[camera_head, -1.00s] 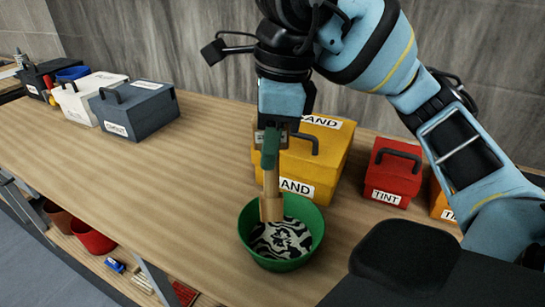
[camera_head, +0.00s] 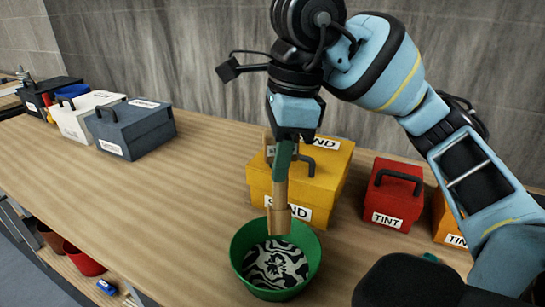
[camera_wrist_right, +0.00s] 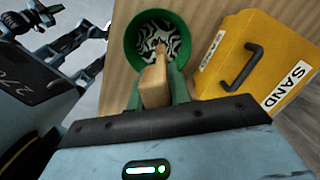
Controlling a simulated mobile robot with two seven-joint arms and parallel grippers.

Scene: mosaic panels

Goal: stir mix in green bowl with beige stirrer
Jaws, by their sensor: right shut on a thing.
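The green bowl (camera_head: 240,268) stands on the table and holds a black-and-white swirled mix (camera_head: 276,265). My right gripper (camera_head: 283,160) has green fingers and is shut on the beige stirrer (camera_head: 277,205), above the bowl. The stirrer points down, its lower end overlapping the back part of the bowl's opening. In the right wrist view, the stirrer (camera_wrist_right: 155,82) reaches from between the fingers toward the mix (camera_wrist_right: 158,38) in the bowl (camera_wrist_right: 131,48). I cannot tell whether its tip touches the mix. My left gripper is not in view.
A yellow sand box (camera_head: 325,185) stands close behind the bowl. A red tint box (camera_head: 391,195) and an orange box (camera_head: 447,222) are to the right. Dark (camera_head: 131,130) and white (camera_head: 72,120) boxes stand at the left. The table left of the bowl is clear.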

